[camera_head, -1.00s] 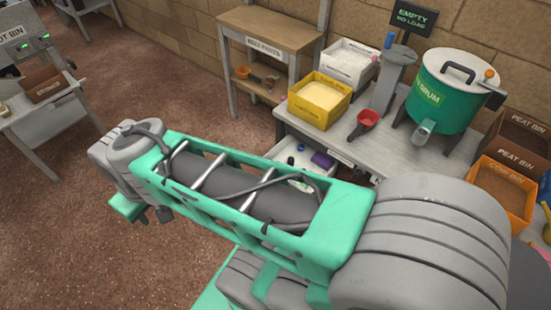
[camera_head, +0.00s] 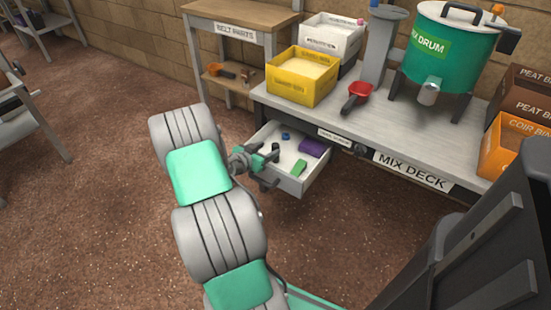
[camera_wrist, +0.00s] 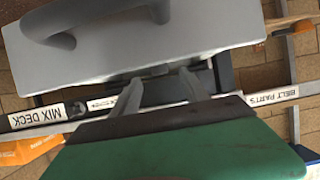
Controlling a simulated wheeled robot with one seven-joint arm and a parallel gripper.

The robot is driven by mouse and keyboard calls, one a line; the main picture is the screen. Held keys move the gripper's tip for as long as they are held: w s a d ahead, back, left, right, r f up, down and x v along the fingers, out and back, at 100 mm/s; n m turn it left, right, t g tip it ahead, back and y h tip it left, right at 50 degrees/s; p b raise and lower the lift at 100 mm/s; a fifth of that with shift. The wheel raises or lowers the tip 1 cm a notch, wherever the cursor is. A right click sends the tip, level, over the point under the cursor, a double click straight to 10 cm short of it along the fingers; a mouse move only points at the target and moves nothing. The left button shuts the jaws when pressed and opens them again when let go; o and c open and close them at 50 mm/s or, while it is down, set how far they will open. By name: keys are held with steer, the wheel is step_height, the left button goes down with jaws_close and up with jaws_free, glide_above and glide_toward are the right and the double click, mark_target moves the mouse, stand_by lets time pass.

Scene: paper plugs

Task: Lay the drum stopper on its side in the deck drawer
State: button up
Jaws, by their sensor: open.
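The deck drawer (camera_head: 291,187) is pulled out under the mix deck's front edge. A small blue piece (camera_head: 286,136), a purple block (camera_head: 311,147) and a green piece (camera_head: 299,168) lie in it. I cannot tell which thing, if any, is the drum stopper. My gripper (camera_head: 270,153) is at the drawer's left side in the head view; whether it touches the drawer is unclear. In the wrist view my gripper's fingers (camera_wrist: 160,88) are spread, with no held thing visible between them. A grey panel with a dark curved bar (camera_wrist: 150,42) fills the top there; I cannot tell what it is.
The green mix drum (camera_head: 440,62) stands on the mix deck (camera_head: 415,135). A red scoop (camera_head: 360,92), a yellow box (camera_head: 302,78) and a white box (camera_head: 332,40) are also there. A wooden belt-parts table (camera_head: 240,18) stands behind left.

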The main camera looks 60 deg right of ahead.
mark_target(273, 148)
steer(key=x, duration=0.2)
steer(key=b+x, duration=0.1)
steer(key=x, duration=0.1)
steer(key=shift+d+f, duration=0.2)
steer(key=shift+f, duration=0.2)
jaws_close()
